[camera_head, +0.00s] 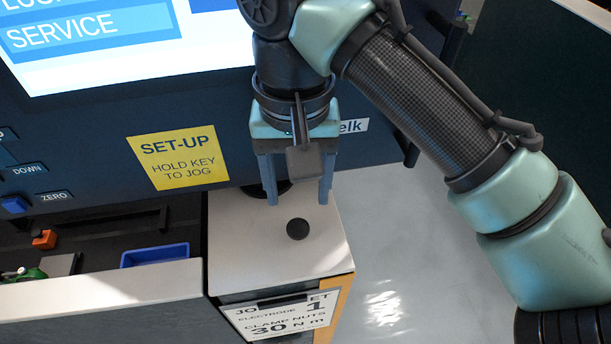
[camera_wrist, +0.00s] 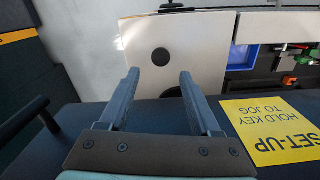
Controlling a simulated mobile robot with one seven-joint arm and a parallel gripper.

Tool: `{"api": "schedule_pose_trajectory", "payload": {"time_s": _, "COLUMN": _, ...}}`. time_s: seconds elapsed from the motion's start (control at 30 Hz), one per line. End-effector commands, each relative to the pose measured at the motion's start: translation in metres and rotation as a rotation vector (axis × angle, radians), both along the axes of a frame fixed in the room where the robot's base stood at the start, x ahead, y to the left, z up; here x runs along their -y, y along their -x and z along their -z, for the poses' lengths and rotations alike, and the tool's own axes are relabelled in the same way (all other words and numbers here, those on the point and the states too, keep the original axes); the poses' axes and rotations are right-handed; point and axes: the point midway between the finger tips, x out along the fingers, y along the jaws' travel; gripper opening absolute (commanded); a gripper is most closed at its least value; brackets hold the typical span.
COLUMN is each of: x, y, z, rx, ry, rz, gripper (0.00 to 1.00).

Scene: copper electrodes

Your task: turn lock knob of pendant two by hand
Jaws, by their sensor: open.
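My gripper (camera_head: 298,198) is open and empty, its two fingers pointing down above a white cabinet top (camera_head: 240,250). It also shows in the wrist view (camera_wrist: 160,75). A round black disc or knob (camera_head: 298,229) is on that top, just in front of the fingertips in the head view and apart from them. It also shows in the wrist view (camera_wrist: 160,57), beyond the gap between the fingers. A second dark round thing (camera_wrist: 172,92) is partly hidden by a finger and the panel edge. No pendant is clearly recognisable, and I cannot tell whether either round thing is its lock knob.
A dark panel with a yellow SET-UP sign (camera_head: 178,159) and a bright screen (camera_head: 100,35) stands close behind my gripper. A blue tray (camera_head: 155,255) and small orange and green items lie at left. A job-sheet label (camera_head: 278,314) is on the cabinet front. Open floor lies right.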

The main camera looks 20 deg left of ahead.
Motion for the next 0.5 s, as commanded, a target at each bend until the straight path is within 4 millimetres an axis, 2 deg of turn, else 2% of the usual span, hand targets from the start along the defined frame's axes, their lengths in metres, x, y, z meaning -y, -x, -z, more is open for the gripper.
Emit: {"api": "schedule_pose_trajectory", "payload": {"time_s": 0.5, "x": -0.001, "y": 0.000, "z": 0.062, "rx": 0.002, "ry": -0.001, "rz": -0.005, "gripper": 0.64}}
